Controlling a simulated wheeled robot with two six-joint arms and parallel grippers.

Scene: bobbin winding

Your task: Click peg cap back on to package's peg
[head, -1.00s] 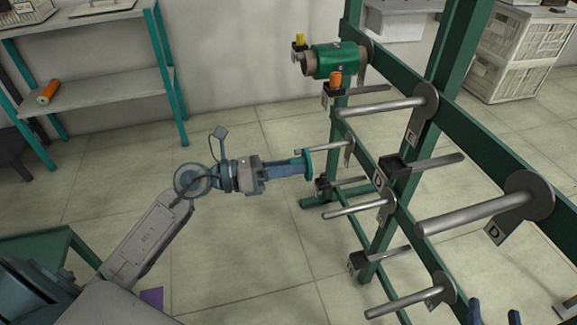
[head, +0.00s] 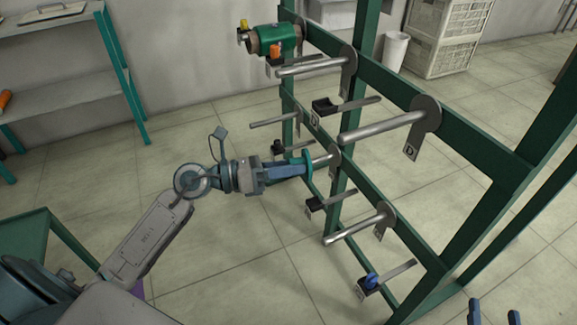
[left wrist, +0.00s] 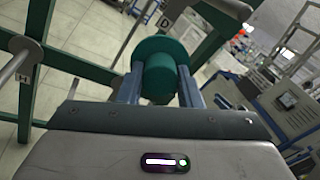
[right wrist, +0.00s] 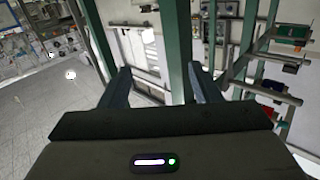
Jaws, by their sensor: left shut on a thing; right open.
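My left gripper (head: 300,168) is shut on a teal-green peg cap (head: 308,160), a round disc with a thick hub. The left wrist view shows the cap (left wrist: 158,78) between both fingers. In the head view the cap overlaps a bare middle-row peg (head: 322,160); I cannot tell whether they touch. The green package (head: 275,40) sits on a peg at the rack's upper far end, with its brown core toward the left. It also shows in the right wrist view (right wrist: 292,31). My right gripper (head: 494,312) is open and empty at the bottom right.
The green rack (head: 465,135) carries several bare metal pegs with lettered plates. A shelf (head: 70,85) stands at the left. The floor between is clear.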

